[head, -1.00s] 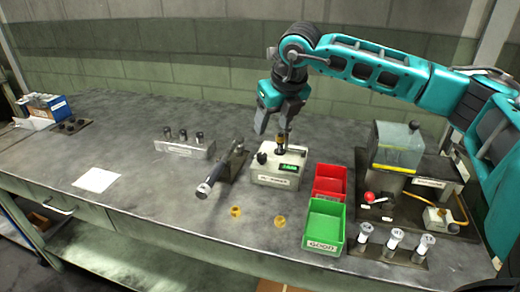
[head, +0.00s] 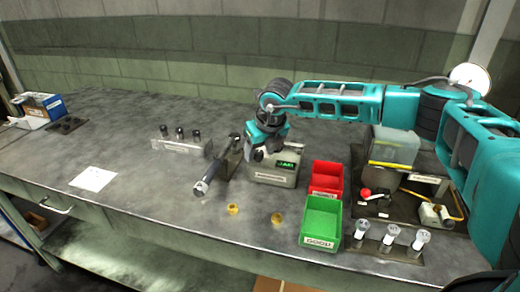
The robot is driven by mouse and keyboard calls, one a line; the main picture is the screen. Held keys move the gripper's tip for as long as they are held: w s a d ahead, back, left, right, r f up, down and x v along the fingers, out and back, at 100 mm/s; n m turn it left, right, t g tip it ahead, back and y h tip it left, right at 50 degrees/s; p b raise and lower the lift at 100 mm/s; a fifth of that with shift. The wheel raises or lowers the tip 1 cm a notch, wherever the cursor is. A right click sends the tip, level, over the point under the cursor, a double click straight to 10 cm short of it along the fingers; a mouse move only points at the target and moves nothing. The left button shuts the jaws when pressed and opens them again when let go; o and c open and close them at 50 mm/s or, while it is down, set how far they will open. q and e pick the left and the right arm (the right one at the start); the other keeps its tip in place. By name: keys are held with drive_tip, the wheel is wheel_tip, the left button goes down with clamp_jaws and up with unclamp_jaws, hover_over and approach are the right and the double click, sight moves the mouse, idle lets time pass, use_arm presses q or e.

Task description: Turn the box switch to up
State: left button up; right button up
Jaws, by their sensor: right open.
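A grey box (head: 274,176) with a small lit green display stands near the middle of the table. My right gripper (head: 255,154) is over the top left of this box, where its black knob is hidden behind the gripper. The jaws are open; I cannot tell whether they touch the knob. The switch's setting cannot be seen. A small pale box (head: 434,214) with a yellow cable sits at the right. My left gripper is not in view.
A red bin (head: 327,178) and a green bin (head: 321,219) stand right of the box. A dark-handled tool (head: 211,178) lies close on its left. Two brass pieces (head: 233,209) lie in front. The left table is mostly clear.

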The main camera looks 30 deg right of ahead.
drive_tip(key=c, duration=1.1)
drive_tip(key=shift+o, duration=0.2)
